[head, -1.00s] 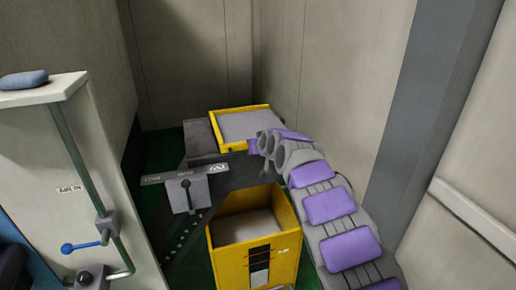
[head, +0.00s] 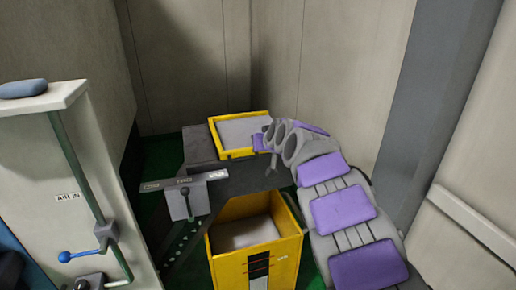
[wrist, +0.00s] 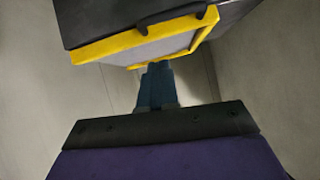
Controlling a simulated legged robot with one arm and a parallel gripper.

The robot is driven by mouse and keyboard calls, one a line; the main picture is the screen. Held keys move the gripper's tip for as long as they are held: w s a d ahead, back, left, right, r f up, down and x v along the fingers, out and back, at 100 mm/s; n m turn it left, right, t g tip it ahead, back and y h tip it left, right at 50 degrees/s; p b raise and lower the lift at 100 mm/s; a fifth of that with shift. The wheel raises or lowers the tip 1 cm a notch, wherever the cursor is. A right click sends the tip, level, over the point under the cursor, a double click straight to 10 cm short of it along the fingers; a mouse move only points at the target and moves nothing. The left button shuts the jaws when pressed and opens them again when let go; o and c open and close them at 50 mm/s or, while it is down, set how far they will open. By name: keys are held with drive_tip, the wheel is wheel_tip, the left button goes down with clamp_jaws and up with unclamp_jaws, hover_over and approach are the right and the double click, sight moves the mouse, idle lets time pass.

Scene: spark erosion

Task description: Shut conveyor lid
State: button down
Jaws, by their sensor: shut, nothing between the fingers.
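The conveyor (head: 225,180) is a dark grey sloped body in the corner. At its top is a yellow-framed part with a pale grey inside, which looks like the lid (head: 231,154); I cannot tell its exact angle. In the wrist view the yellow frame (wrist: 110,43) is close, with a dark handle on its edge. My gripper (wrist: 155,68) shows there as blue fingers together, pointing at the frame's lower edge. I cannot tell whether they touch it. In the head view my arm reaches to the right side of the lid and hides the fingertips.
A yellow bin (head: 242,270) stands below the conveyor's end. A control lever (head: 186,203) is on a plate at the conveyor's front. A pale cabinet (head: 40,150) with a green pipe and blue valve handle stands left. Walls close in behind and right.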

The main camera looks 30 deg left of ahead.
drive_tip(key=shift+b+v, duration=0.3)
drive_tip(key=shift+v, duration=2.4)
drive_tip(key=s+d+f+m+h, duration=0.2)
drive_tip(key=d, duration=0.9)
drive_tip(key=s+d+f+m+g+h, duration=0.1)
drive_tip(key=s+d+m+h, duration=0.1)
drive_tip(key=d, duration=0.9)
drive_tip(key=s+d+f+m+h, duration=0.2)
drive_tip(key=s+d, duration=0.1)
drive_tip(key=d, duration=0.8)
drive_tip(key=s+d+f+m+g+h, duration=0.1)
drive_tip(key=s+d+f+g, duration=0.1)
drive_tip(key=s+d, duration=0.4)
drive_tip(key=s+d+f+m+g+h, duration=0.1)
drive_tip(key=s+d+f, duration=0.4)
drive_tip(key=s, duration=1.1)
drive_tip(key=s+d+f+m+g+h, duration=0.1)
drive_tip(key=s+d+f+g, duration=0.3)
drive_tip(key=s+d, duration=0.4)
drive_tip(key=s, duration=0.3)
drive_tip(key=shift+m, duration=0.4)
drive_tip(key=shift+a, duration=0.2)
